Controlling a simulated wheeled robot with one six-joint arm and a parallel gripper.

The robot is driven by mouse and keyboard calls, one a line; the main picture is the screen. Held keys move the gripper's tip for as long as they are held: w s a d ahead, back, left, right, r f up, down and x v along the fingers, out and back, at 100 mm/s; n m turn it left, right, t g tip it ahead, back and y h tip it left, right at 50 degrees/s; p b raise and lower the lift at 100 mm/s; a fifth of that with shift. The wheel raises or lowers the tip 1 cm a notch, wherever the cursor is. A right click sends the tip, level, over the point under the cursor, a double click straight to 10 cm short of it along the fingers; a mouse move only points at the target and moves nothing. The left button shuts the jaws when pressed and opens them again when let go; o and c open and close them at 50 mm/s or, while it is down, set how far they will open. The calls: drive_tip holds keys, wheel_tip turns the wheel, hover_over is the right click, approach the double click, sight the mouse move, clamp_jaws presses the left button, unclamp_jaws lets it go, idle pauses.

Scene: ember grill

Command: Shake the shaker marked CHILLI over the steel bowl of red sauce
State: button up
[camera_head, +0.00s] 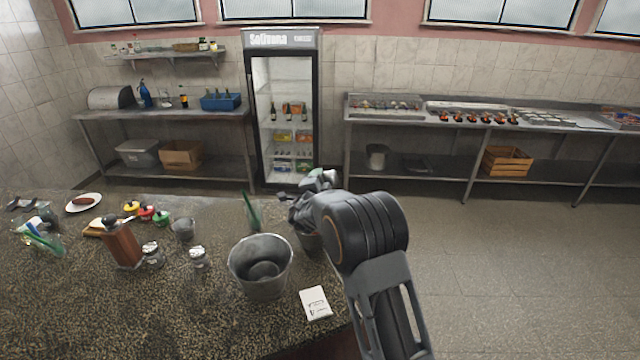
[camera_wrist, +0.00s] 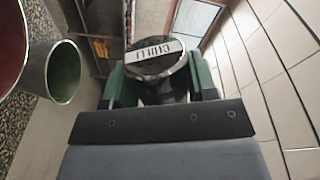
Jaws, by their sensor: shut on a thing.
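My gripper (camera_wrist: 160,90) has two green fingers, closed on a shaker (camera_wrist: 155,66) whose white label reads CHILLI in the wrist view. The shaker has a dark, shiny round end; whether it is tipped is unclear. A steel-rimmed vessel of red sauce (camera_wrist: 9,45) shows cut off at the left edge of the wrist view, to the side of the shaker. In the head view my gripper (camera_head: 317,180) is beyond my arm at the counter's right end, and the shaker cannot be made out clearly. The sauce is not visible there.
A steel container with a green inside (camera_wrist: 64,73) is beside the red sauce.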

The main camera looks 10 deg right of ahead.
drive_tip(key=shift+f+m+b, duration=0.25)
drive_tip(key=shift+m+b, duration=0.35)
drive_tip(key=shift+b, duration=0.4)
drive_tip(key=shift+m+b, duration=0.8)
drive_tip(key=shift+b, duration=0.15)
drive_tip(key=m+b, duration=0.2)
drive_tip(key=shift+r+m, duration=0.15)
drive_tip(key=shift+m, duration=0.15)
drive_tip(key=shift+r+m+b, duration=0.25)
drive_tip(key=shift+m+b, duration=0.45)
drive_tip(key=shift+r, duration=0.2)
